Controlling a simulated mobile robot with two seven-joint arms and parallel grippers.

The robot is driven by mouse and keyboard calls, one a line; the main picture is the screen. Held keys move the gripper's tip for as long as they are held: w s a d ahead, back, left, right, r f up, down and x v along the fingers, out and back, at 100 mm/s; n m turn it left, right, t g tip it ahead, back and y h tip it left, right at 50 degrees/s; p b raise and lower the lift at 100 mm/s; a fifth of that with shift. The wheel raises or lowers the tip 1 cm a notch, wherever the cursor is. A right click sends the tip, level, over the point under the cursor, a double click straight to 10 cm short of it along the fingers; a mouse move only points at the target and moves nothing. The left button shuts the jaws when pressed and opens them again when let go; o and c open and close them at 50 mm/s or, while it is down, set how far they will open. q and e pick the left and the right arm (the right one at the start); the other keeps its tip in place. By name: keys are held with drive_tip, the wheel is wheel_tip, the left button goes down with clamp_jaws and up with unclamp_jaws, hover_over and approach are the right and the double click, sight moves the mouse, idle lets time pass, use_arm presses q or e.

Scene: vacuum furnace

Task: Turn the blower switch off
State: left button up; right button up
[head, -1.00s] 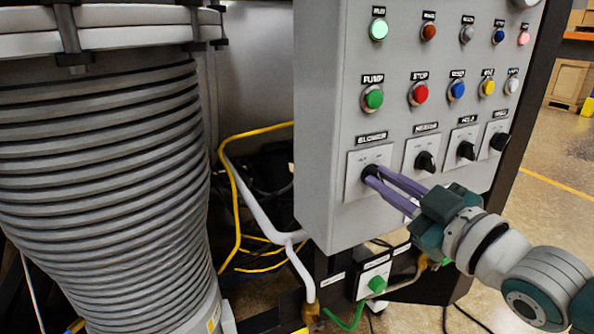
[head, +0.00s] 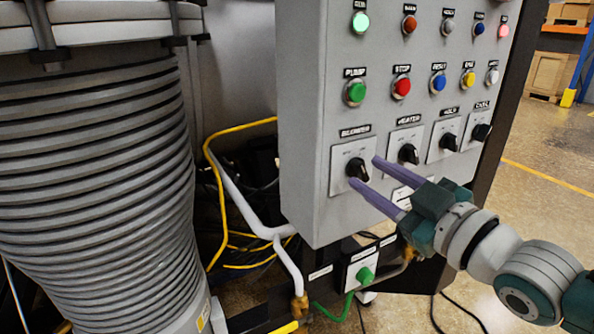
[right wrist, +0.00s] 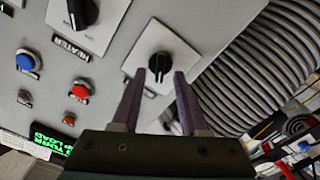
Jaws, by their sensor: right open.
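The blower switch (head: 356,168) is a black rotary knob on a white square plate, under a label reading BLOWER, at the lower left of the grey control panel. It also shows in the right wrist view (right wrist: 159,64), just beyond the fingertips. My right gripper (head: 364,172) is open, with its two purple fingers pointing at the panel near the knob. In the right wrist view the open fingers (right wrist: 160,78) stand either side of the knob's lower end, with nothing between them. Whether they touch the plate I cannot tell. My left gripper is not in view.
The heater knob (head: 408,153) and two more knobs stand to the right in the same row. A green pump button (head: 355,92) and red stop button (head: 401,87) are above. A ribbed grey column (head: 100,180) stands left. A small box with a green knob (head: 364,275) is below.

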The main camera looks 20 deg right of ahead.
drive_tip(key=s, duration=0.9)
drive_tip(key=shift+d, duration=0.35)
drive_tip(key=shift+w, duration=0.1)
